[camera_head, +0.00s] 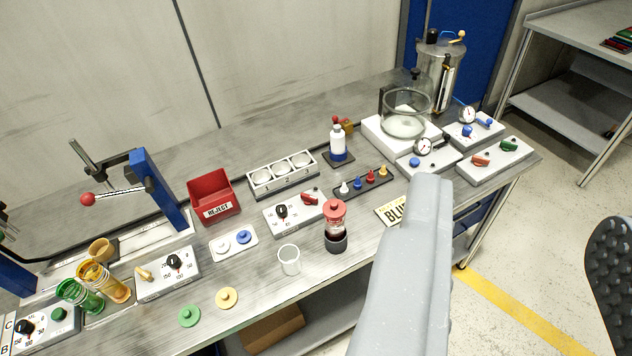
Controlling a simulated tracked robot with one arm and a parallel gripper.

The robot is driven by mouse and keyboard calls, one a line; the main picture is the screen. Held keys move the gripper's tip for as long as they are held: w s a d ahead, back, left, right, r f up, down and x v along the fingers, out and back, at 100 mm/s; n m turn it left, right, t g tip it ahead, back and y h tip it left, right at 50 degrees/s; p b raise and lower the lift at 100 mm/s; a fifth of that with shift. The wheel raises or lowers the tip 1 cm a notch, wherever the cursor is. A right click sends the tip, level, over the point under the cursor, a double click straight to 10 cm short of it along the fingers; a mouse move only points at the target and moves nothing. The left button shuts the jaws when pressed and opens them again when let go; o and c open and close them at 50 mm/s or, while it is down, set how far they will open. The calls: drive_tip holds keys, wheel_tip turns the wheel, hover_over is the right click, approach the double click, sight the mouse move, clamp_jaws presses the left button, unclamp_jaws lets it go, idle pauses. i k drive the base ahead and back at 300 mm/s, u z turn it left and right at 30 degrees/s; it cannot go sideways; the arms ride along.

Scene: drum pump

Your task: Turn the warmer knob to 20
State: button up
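No label that I can read marks the warmer, so I cannot tell which knob is its. A white box (168,281) at centre left carries a black dial knob (175,261) with numbers around it and a tan lever. Another white box (295,220) in the middle carries a black knob (281,211) and a red switch (309,198). A third box at the lower left has a black knob (25,327) and a green button. The knob settings are too small to read.
The grey bench (225,275) also holds a red reject bin (211,196), a red-capped jar (335,229), a white cup (289,260) and a blue-posted press (156,185). A glass chamber (406,115) and gauge boxes stand at the back right. Floor lies open at the right.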

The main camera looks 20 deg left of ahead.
sight(282, 208)
drive_tip(key=u, duration=0.3)
drive_tip(key=i, duration=1.15)
drive_tip(key=u, duration=0.7)
